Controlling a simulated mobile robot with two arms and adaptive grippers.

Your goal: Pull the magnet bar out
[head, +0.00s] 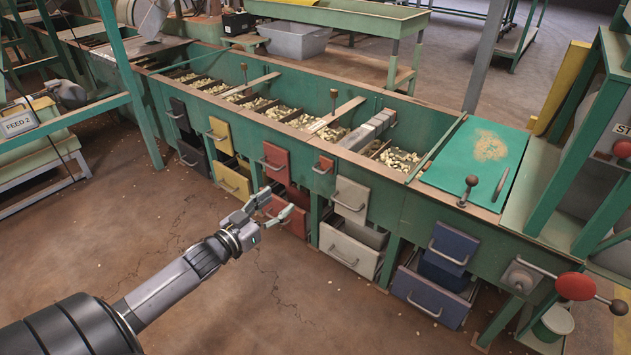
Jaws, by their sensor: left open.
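No part is labelled as the magnet bar. A grey metal bar (369,131) lies across the long green hopper trough (425,128), and I cannot tell whether it is the magnet bar. A small orange plate with a handle (323,165) sits on the trough's front wall, left of and below the bar. My left gripper (279,202) is open and empty, in front of the red drawers, below and left of the orange plate and apart from it. My right gripper is not in view.
Pulled-out drawers stick out along the front: yellow (231,180), white (349,247) and blue (430,299). The floor in front is clear.

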